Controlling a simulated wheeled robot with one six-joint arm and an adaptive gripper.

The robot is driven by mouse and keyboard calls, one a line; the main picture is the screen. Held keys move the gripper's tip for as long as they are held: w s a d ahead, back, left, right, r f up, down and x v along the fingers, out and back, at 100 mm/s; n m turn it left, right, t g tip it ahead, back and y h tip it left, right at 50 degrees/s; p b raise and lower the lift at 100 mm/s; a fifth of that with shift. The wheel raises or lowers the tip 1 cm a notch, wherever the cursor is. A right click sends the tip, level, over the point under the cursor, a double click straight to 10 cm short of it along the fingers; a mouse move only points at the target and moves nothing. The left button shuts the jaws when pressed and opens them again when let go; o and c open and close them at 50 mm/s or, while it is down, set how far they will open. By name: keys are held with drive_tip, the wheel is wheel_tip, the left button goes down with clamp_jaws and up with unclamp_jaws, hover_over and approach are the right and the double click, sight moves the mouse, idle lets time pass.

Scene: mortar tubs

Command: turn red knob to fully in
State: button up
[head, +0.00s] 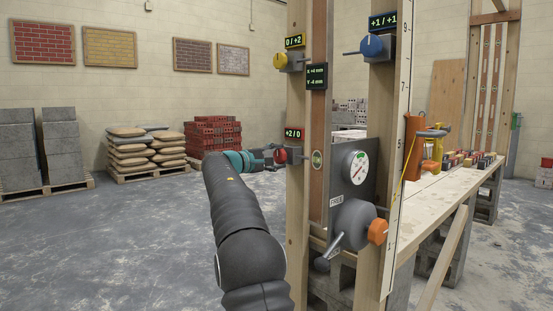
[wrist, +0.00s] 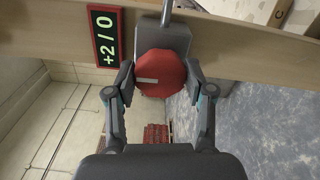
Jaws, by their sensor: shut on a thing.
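The red knob (wrist: 160,74) sits on a grey block on a wooden post, with a small white mark on its face. My gripper (wrist: 160,80) has one finger on each side of the knob, shut on it. In the head view the gripper (head: 272,156) reaches the knob (head: 281,156) from the left, and the arm hides part of it. A red-framed display beside the knob reads "+2 / 0" in the wrist view (wrist: 105,36); it also shows in the head view (head: 294,134).
A yellow knob (head: 281,61) with display "0 / +2" and a blue knob (head: 371,46) with display "+1 / +1" are higher up. Floor at left is open.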

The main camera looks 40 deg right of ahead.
drive_tip(key=o, duration=1.2)
drive_tip(key=shift+a, duration=0.1)
drive_tip(key=a, duration=0.8)
drive_tip(key=s+a, duration=0.1)
drive_tip(key=a, duration=0.2)
drive_tip(key=shift+a, duration=0.4)
